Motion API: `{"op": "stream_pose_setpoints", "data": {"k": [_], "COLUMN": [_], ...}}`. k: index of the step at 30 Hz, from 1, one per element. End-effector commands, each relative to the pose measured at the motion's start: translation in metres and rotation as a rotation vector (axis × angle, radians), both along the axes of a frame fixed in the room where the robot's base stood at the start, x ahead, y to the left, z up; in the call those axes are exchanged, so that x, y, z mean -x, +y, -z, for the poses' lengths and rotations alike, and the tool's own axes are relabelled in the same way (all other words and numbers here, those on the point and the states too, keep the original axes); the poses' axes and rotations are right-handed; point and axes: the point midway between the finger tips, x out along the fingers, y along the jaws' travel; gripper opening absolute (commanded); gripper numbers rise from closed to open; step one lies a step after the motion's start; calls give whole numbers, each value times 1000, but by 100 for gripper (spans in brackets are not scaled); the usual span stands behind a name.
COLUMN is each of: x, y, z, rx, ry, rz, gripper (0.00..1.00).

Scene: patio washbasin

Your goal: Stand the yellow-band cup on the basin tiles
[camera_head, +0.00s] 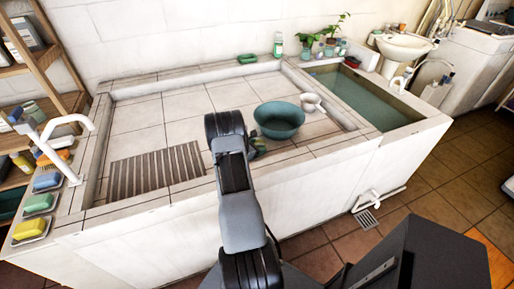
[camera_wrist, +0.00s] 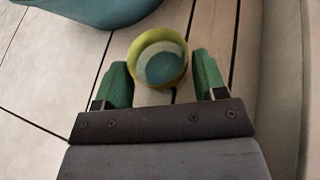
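The yellow-band cup (camera_wrist: 158,38) shows in the wrist view with a yellow-green rim, a pale inner wall and a teal bottom. It appears upright over the pale basin tiles (camera_head: 140,115); whether its base touches them is hidden. My gripper (camera_wrist: 160,72) has its two green fingers apart, one on each side of the cup, with a thin gap at the right finger. In the head view my gripper (camera_head: 258,149) is low over the front part of the basin, just in front of the teal bowl, and my arm mostly hides the cup.
The teal bowl (camera_head: 279,121) stands close behind my gripper, with a white dipper (camera_head: 312,103) beside it. A slatted drain board (camera_head: 157,171) lies to the left. A water trough (camera_head: 362,97) is at right. The basin's front rim (camera_head: 318,152) is close. Tiles behind are clear.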

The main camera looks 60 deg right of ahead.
Motion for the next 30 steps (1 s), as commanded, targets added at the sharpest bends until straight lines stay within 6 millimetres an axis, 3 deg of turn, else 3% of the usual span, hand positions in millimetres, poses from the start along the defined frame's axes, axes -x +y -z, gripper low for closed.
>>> {"op": "stream_pose_setpoints", "data": {"k": [4, 14, 30], "x": [0, 0, -26], "y": [0, 0, 84], "z": [0, -6, -39], "rx": [0, 0, 1], "ry": [0, 0, -1], "rz": [0, 0, -3], "gripper": [79, 79, 79]}}
